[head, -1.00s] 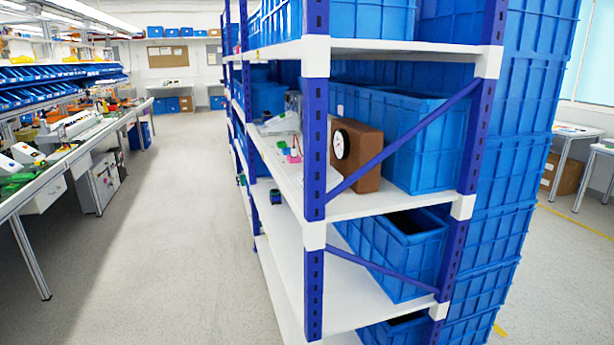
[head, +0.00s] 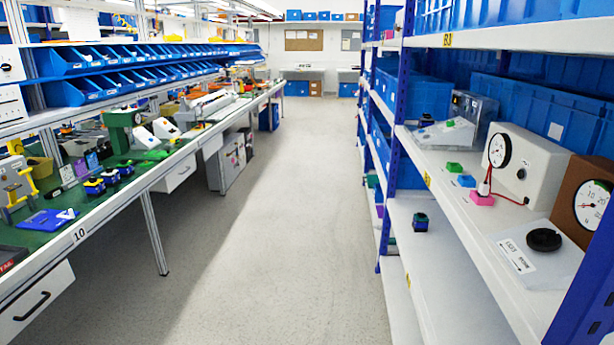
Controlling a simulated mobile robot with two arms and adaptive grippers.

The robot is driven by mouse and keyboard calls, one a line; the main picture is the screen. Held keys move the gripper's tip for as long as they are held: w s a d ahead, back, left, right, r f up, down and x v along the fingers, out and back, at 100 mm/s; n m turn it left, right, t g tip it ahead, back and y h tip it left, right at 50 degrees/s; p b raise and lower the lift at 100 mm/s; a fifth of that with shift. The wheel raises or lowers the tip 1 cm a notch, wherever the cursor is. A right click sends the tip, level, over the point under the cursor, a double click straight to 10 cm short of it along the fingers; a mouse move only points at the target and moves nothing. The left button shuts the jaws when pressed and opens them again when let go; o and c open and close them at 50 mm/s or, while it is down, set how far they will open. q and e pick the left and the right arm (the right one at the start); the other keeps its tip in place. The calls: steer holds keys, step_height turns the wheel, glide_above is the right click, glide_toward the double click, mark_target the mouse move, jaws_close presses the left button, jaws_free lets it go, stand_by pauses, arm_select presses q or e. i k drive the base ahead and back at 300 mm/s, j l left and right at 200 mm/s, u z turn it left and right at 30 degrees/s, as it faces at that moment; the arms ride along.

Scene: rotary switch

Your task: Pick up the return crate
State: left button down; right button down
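Several blue crates stand on the shelf rack at right. One blue crate (head: 427,97) is on the middle level towards the far end, and a long blue crate (head: 548,108) stands behind the gauge boxes. I cannot tell which of them, if any, is the return crate. Neither of my grippers is in view.
The shelf rack (head: 440,200) lines the right, holding a white gauge box (head: 535,160), a brown gauge box (head: 565,205) and a black knob (head: 543,240). A workbench (head: 115,200) with blue bins (head: 95,68) lines the left. The aisle floor (head: 270,230) between is clear.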

mark_target(379, 197)
steer(key=i, duration=1.95)
steer(key=i+z, duration=0.1)
steer(key=i, duration=0.4)
steer(key=i+j+z, duration=0.1)
steer(key=i, duration=0.35)
steer(key=i+j, duration=0.25)
steer(key=i, duration=0.25)
steer(key=i+j+z, duration=0.15)
steer(key=i, duration=0.3)
steer(key=i+j+z, duration=0.25)
steer(key=i+z, duration=0.2)
steer(key=i+j+z, duration=0.45)
steer(key=i+j, duration=0.15)
steer(key=i, duration=0.25)
steer(key=i+j+u, duration=0.1)
steer(key=i, duration=0.25)
steer(key=i+j, duration=0.25)
steer(key=i, duration=0.15)
